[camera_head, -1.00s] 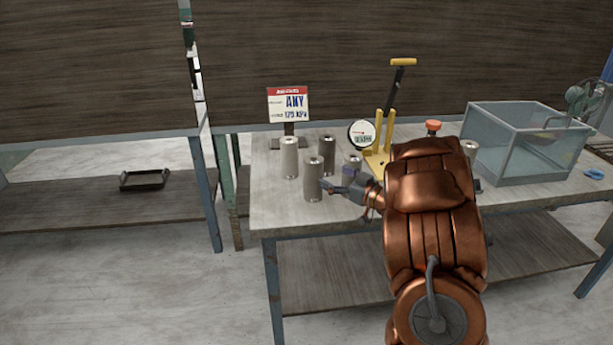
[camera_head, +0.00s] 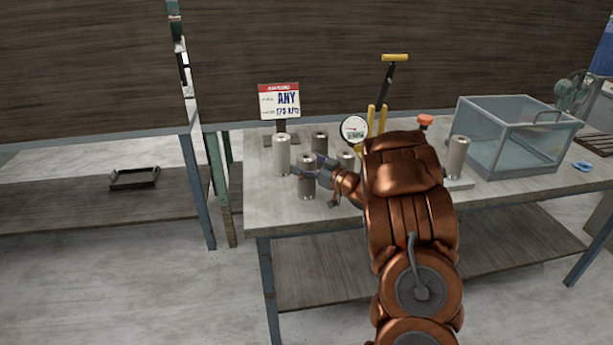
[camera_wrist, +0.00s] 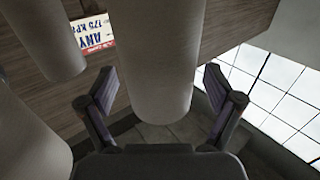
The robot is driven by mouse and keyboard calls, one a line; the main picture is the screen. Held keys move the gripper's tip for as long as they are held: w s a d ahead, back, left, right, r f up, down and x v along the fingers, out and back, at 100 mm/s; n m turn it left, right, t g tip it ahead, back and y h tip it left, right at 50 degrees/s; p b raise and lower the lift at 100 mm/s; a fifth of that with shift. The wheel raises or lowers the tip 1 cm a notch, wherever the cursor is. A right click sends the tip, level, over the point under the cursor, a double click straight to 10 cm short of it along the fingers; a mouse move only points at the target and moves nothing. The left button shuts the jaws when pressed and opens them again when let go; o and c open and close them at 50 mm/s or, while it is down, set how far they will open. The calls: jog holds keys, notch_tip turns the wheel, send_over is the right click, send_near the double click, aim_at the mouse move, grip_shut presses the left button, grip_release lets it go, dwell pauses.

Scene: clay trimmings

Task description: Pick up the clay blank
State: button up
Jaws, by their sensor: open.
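Several grey-brown upright cylinders, which look like the clay blanks, stand on the workbench (camera_head: 262,217). The front clay blank (camera_head: 308,186) has my gripper (camera_head: 309,169) at its upper part. In the wrist view this blank (camera_wrist: 158,55) stands between the two open fingers of my gripper (camera_wrist: 160,88), with a visible gap on each side. Other blanks are a back-left one (camera_head: 282,158), a back one (camera_head: 319,141), one partly behind my gripper (camera_head: 345,160) and one on the right (camera_head: 458,156).
A sign (camera_head: 279,101) stands behind the blanks. A round dial gauge (camera_head: 354,129) and a yellow-handled press (camera_head: 390,75) stand behind my arm. A clear tank (camera_head: 520,140) is at right. A black tray (camera_head: 134,178) lies on the left lower shelf.

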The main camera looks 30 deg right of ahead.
jog(key=shift+c, duration=0.2)
grip_shut()
dwell(0.6)
